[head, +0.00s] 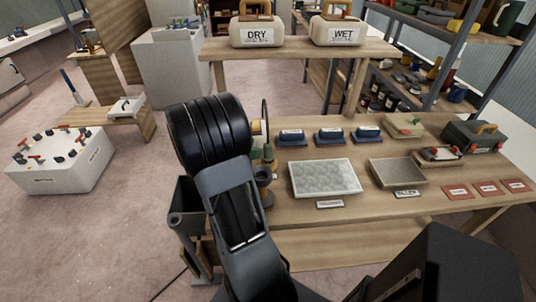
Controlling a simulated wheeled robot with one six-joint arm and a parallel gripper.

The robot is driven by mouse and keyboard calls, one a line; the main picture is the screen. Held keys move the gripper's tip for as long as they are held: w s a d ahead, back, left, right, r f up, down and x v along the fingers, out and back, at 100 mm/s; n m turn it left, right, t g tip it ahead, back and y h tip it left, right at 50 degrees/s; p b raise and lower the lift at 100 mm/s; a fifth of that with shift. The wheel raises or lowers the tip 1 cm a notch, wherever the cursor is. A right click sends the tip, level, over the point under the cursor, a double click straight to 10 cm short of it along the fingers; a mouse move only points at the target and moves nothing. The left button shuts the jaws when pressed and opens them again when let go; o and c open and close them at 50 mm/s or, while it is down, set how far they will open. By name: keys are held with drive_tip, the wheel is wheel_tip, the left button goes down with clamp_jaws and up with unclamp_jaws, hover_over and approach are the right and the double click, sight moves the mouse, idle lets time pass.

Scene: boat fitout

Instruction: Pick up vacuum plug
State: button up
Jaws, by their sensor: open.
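I cannot pick out a vacuum plug for certain in the head view. Beside my arm, at the left end of the wooden workbench (440,206), stand some small partly hidden items. They include a dark round piece (263,176) and a thin dark loop (265,112) rising behind it. My arm rises from the bottom of the picture and covers part of this bench end. My gripper does not show.
The bench holds a bubbly pale panel (324,177), a grey tray (397,172), blue blocks (329,136) and a toolbox (473,136). DRY (257,33) and WET (336,31) containers stand on a shelf behind. A dark bin (188,208) stands left of the bench.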

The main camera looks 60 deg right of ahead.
sight(268, 146)
drive_tip(key=shift+p+x, duration=0.3)
drive_tip(key=shift+x, duration=2.85)
drive_tip(key=shift+s+r, duration=0.1)
drive_tip(key=shift+r, duration=0.1)
clamp_jaws()
wheel_tip(268, 146, up, 9)
drive_tip(key=shift+r+p, duration=0.2)
drive_tip(key=shift+p, duration=0.2)
drive_tip(key=shift+r, duration=0.45)
